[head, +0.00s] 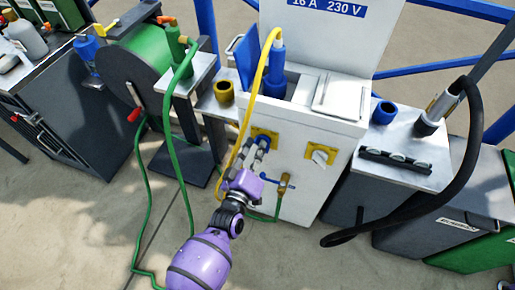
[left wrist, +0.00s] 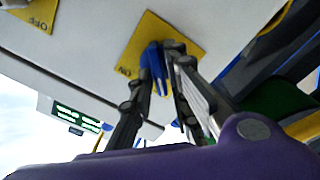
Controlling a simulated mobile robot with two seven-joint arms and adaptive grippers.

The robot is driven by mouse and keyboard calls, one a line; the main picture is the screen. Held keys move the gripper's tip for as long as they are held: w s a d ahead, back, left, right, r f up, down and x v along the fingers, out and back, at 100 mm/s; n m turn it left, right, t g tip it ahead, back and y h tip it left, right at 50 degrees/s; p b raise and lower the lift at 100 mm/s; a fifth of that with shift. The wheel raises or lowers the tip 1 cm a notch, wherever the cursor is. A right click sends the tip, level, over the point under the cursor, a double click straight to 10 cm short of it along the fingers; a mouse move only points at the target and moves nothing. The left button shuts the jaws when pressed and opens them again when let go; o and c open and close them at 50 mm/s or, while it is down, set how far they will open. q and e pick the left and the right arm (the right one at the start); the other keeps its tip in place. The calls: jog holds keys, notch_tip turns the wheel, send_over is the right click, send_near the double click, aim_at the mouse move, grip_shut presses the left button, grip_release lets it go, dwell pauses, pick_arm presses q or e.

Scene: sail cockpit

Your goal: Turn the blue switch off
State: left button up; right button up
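The blue switch (head: 263,140) sits on a yellow plate on the front of the white power cabinet. In the left wrist view the blue switch (left wrist: 155,66) shows as a narrow handle between my finger ends, with "ON" readable on its plate (left wrist: 136,52). My left gripper (head: 260,151) reaches up to it from below. Its two fingers (left wrist: 164,58) are close together along both sides of the handle and look shut on it. The fingers partly hide the switch and plate. My right gripper is not in view.
A second yellow plate with a white switch (head: 320,156) is to the right. A brass tap with a blue handle (head: 285,183) is below. A yellow cable (head: 247,125) hangs just left of my gripper. A green hose reel (head: 142,62) stands left.

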pick_arm(q)
jog(key=shift+o, duration=0.7)
jog(key=v, duration=1.2)
jog(key=shift+r, duration=0.1)
